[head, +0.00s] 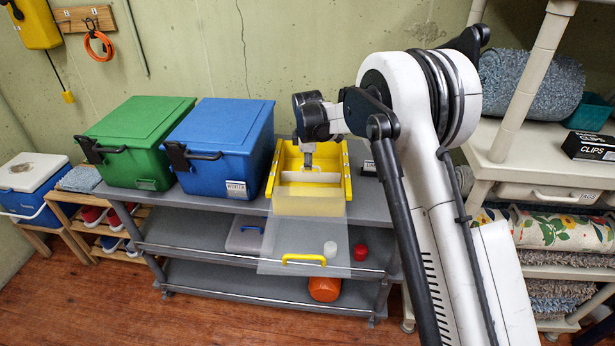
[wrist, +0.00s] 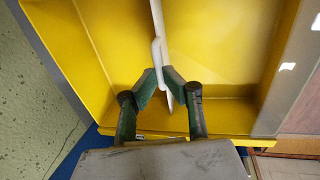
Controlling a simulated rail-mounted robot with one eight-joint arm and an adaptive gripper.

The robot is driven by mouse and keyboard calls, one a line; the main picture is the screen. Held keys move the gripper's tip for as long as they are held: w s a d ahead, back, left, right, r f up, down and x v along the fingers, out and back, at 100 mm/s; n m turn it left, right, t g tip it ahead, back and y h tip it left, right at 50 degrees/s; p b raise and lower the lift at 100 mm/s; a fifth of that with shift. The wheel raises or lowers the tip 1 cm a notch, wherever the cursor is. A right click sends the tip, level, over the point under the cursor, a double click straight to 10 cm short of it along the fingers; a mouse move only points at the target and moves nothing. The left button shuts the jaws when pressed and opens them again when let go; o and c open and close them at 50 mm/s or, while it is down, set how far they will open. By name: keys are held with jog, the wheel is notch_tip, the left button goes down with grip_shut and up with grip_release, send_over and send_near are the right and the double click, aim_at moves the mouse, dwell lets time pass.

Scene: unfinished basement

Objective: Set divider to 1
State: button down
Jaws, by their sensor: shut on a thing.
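A yellow bin (head: 347,182) stands open on the grey shelf unit, to the right of the blue box. A white divider (head: 312,177) runs across inside it; in the wrist view the divider (wrist: 158,28) shows as a thin pale plate. My gripper (head: 308,165) reaches down into the bin, and in the wrist view its green-sided fingers (wrist: 166,88) are shut on the divider's edge. Bare yellow floor shows on both sides of the divider. No slot numbers are readable. A clear panel (head: 290,232) with a yellow handle (head: 303,259) hangs in front of the bin.
The blue box (head: 222,140) stands close left of the bin, with the green box (head: 138,135) beyond it. The grey shelf unit (head: 170,207) holds a white jar, a red jar and an orange container lower down. A pale rack (head: 500,150) stands at right.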

jog(key=w, duration=0.4)
jog(key=shift+w, duration=0.1)
jog(key=c, duration=1.8)
grip_release()
jog(key=shift+c, duration=0.2)
notch_tip(320, 180, up, 12)
jog(key=s, duration=0.2)
jog(key=shift+s, duration=0.2)
